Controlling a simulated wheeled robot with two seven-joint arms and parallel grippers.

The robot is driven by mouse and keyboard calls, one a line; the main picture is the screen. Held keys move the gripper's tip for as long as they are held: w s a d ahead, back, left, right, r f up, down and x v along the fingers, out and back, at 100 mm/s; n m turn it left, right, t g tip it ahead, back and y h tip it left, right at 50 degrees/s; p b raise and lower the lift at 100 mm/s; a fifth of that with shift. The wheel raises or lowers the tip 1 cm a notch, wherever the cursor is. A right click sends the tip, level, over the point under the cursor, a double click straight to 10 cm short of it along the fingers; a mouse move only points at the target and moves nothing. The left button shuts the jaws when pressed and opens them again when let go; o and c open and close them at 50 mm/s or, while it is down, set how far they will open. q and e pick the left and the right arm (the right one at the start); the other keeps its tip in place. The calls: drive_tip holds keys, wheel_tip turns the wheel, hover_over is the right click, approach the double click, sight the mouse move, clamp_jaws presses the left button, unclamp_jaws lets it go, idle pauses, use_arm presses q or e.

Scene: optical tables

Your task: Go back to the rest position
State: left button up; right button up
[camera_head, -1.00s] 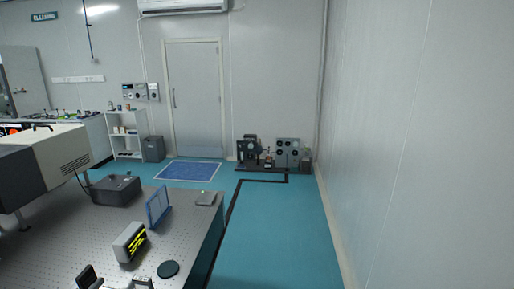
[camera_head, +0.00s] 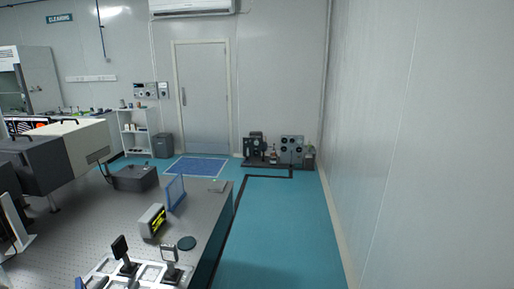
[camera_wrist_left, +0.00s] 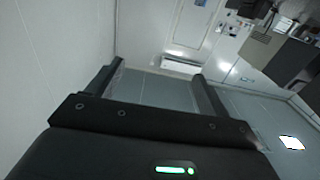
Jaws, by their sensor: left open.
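My left gripper (camera_wrist_left: 158,70) shows in the left wrist view with its two dark fingers wide apart. Nothing is between them, and the tilted view past them shows walls and ceiling. In the head view a dark and white shape at the left edge may be part of my left arm, but I cannot tell. My right gripper is in neither view.
A perforated optical table (camera_head: 80,232) fills the lower left. Open teal floor (camera_head: 285,235) lies right, beside the wall.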

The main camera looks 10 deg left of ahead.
use_arm(q)
drive_tip(key=s+d+f+g, duration=0.8)
drive_tip(key=s+d+f, duration=0.2)
drive_tip(key=d+f, duration=0.15)
drive_tip(key=s+d+f+m+g, duration=0.1)
drive_tip(key=s+d+g, duration=0.2)
drive_tip(key=s+d, duration=0.3)
drive_tip(key=s+d+f+m+g, duration=0.1)
drive_tip(key=s+d+g, duration=0.25)
drive_tip(key=s, duration=0.45)
wheel_tip(320, 180, down, 34)
drive_tip(key=s+g+b, duration=0.1)
drive_tip(key=s+b, duration=0.1)
drive_tip(key=b, duration=0.4)
drive_tip(key=s+a+f+b, duration=0.1)
drive_tip(key=s+f+b, duration=0.1)
drive_tip(key=s+f, duration=0.5)
drive_tip(key=s+a+f+g+b, duration=0.1)
drive_tip(key=s+a+f+b, duration=0.1)
drive_tip(key=s+f, duration=0.6)
wheel_tip(320, 180, down, 3)
drive_tip(key=shift+a+r+m, duration=0.1)
drive_tip(key=shift+a+m, duration=0.15)
drive_tip(key=shift+m, duration=0.15)
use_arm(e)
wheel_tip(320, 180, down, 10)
use_arm(q)
drive_tip(key=shift+g, duration=0.25)
